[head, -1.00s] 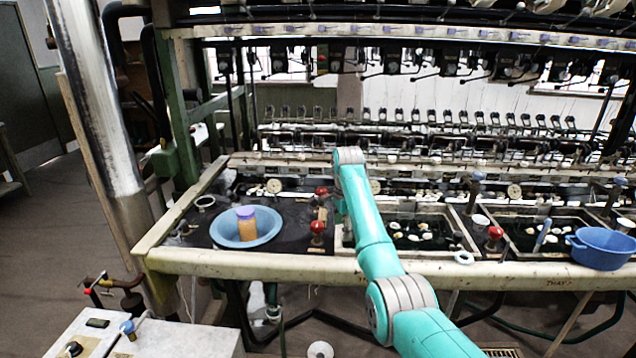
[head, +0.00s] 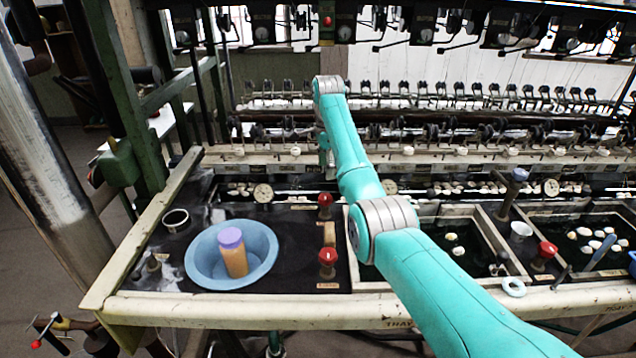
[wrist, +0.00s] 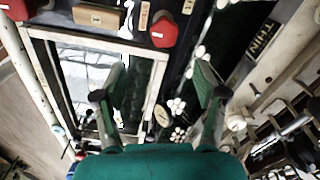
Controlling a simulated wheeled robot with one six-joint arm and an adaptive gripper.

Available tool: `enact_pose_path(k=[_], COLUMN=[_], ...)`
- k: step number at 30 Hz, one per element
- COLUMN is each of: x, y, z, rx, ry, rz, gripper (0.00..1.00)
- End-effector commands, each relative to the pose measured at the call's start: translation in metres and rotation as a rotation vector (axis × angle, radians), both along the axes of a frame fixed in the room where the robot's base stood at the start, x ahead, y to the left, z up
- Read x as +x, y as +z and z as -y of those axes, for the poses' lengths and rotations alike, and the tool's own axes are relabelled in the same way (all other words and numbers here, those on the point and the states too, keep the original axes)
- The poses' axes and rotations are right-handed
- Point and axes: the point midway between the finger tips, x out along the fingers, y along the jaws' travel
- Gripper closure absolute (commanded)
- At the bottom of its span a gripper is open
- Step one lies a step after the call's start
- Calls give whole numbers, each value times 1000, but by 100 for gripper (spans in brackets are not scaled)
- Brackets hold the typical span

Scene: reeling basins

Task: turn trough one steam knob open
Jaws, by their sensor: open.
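My gripper (wrist: 160,78) is open and empty, apart from both knobs. In the head view my arm mostly hides it, behind the rear knob.
A blue basin (head: 203,272) holding an orange jar with a purple lid (head: 232,250) sits left of the knobs. The water trough (head: 455,213) with cocoons lies right. Another red knob (head: 545,250) stands farther right. Reeling machinery runs behind.

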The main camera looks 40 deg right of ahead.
Motion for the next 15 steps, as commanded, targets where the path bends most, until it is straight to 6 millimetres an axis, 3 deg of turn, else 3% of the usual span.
enact_pose_path(k=[7, 15], x=[-1, -1], y=[-13, -59], z=[0, 0], rx=[1, 1], ry=[-3, -2], rz=[-4, -4], gripper=[29, 29])
